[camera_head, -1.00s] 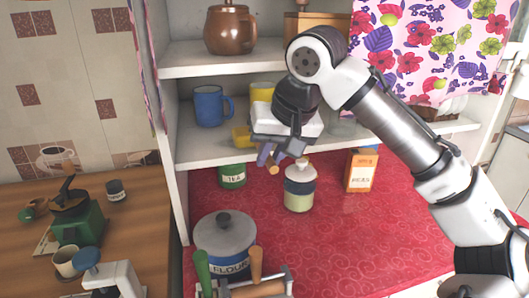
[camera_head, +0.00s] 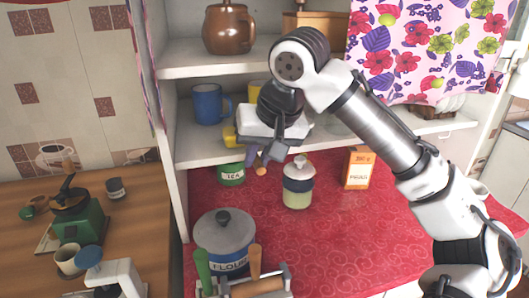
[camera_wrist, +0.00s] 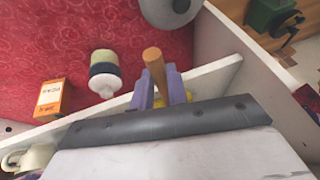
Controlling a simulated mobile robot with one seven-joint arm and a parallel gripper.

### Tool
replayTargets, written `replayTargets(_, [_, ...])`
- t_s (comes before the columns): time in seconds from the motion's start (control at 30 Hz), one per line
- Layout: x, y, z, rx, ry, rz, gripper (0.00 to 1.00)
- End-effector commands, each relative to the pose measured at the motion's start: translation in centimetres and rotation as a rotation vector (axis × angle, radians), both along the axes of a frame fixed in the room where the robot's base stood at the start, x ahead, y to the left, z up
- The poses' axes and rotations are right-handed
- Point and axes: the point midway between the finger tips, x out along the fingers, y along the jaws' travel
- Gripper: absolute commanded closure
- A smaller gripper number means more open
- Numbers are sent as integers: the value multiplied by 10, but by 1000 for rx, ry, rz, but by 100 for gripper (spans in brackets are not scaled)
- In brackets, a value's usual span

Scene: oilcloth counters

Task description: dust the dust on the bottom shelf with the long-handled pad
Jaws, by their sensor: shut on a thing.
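My gripper (camera_head: 261,158) is shut on the wooden handle of the long-handled pad. The handle's round end (camera_head: 261,169) sticks out below the fingers. It also shows in the wrist view (camera_wrist: 153,57), between the two purple fingers. A yellow piece (camera_head: 229,134), apparently the pad, shows just left of my wrist at the lower shelf (camera_head: 205,153). I cannot tell whether it touches the shelf surface. My wrist hides much of the pad and the middle of that shelf. I cannot make out any dust.
A blue mug (camera_head: 207,104) stands on the lower shelf, left of the pad. A brown pot (camera_head: 229,29) is on the shelf above. Below, on the red cloth, are a green tea tin (camera_head: 231,173), a lidded jar (camera_head: 298,185), an orange box (camera_head: 359,169) and a flour pot (camera_head: 224,244).

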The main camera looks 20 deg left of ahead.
Motion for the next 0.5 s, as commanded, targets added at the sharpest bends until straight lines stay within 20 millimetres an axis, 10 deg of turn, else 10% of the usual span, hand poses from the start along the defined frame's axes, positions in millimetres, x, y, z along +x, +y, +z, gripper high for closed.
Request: replayTargets(0.5, [-14, 21, 0, 0, 1, 4, 100])
